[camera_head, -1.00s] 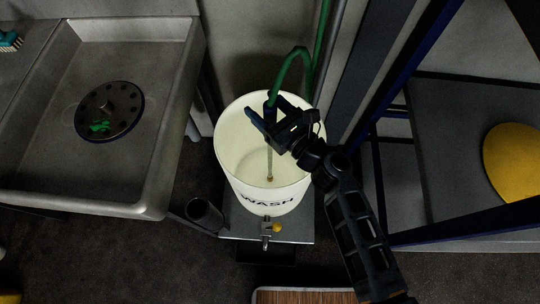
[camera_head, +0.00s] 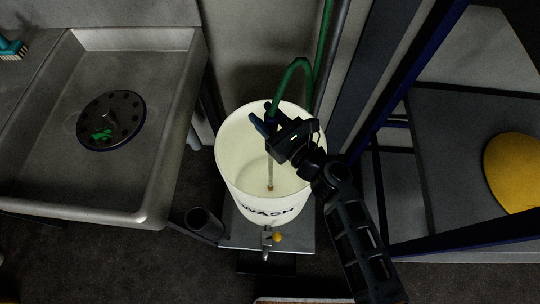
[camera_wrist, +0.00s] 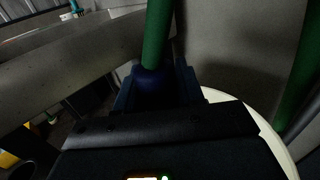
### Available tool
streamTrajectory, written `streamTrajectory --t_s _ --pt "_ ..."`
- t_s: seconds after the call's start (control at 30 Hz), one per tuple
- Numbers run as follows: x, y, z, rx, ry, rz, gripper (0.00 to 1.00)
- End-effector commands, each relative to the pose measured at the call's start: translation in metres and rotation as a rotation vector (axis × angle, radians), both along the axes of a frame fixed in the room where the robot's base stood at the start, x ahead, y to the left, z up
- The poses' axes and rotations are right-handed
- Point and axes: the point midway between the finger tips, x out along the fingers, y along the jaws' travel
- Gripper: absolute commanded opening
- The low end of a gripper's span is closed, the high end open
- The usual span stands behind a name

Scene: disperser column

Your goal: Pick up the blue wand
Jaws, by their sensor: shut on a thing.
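The blue wand (camera_head: 270,165) stands nearly upright in the white wash bucket, its thin metal tube reaching down inside. A green hose (camera_head: 293,69) joins its top and arches up behind the bucket. My gripper (camera_head: 267,120) is over the bucket's mouth, shut on the wand's blue upper part. In the wrist view, the blue part of the wand (camera_wrist: 153,79) sits between the fingers, with the green hose rising from it. The fingers and the gripper body hide the lower wand there.
The white bucket (camera_head: 238,165) marked "WASH" stands on a grey stand, with a tap at its front. A steel sink (camera_head: 60,185) is at the left. A blue-edged frame (camera_head: 402,85) and a grey surface holding a yellow disc (camera_head: 515,170) are at the right.

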Motion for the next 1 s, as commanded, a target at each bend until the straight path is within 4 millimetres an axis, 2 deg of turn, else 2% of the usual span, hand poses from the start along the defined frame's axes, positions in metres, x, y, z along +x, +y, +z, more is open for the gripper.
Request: streamTrajectory --t_s 0.43,0.97,1.0 --pt "-0.001 0.0 0.015 0.001 -0.003 0.001 0.02" --pt "-0.03 -0.028 0.013 0.001 -0.001 -0.001 0.02" --pt "-0.029 -0.028 0.019 0.002 -0.004 0.0 0.02"
